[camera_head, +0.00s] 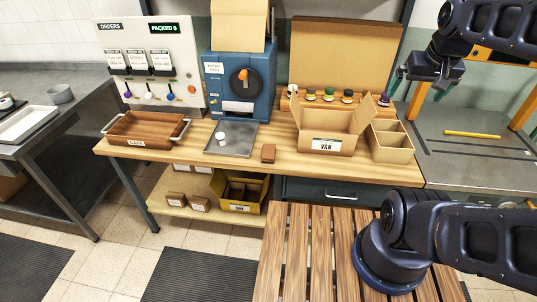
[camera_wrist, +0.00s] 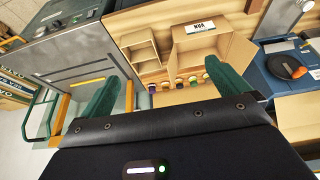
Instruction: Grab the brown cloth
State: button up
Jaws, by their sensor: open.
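My gripper (camera_head: 421,86) is at the upper right of the head view, raised above the right end of the bench, well apart from the brown piece. Its two green fingers are spread with nothing between them, as the wrist view also shows (camera_wrist: 158,76).
Several small jars (camera_head: 328,95) stand behind. The metal tray (camera_head: 232,145) holds a small white object. A wooden CAFE tray (camera_head: 145,131) sits left. Bench in front is clear.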

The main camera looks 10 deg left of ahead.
jog(key=w+a+r+n+g, duration=0.2)
jog(key=w+a+r+n, duration=0.2)
jog(key=w+a+r, duration=0.25)
jog(key=n+g+h, duration=0.3)
jog(key=n+h, duration=0.3)
jog(key=n, duration=0.8)
send_over(267, 150)
jog(key=a, duration=0.3)
jog(key=f, duration=4.2)
jog(key=shift+s+a, duration=0.15)
jog(key=shift+a, duration=0.05)
jog(key=shift+x, duration=3.15)
jog(key=shift+d+r, duration=0.1)
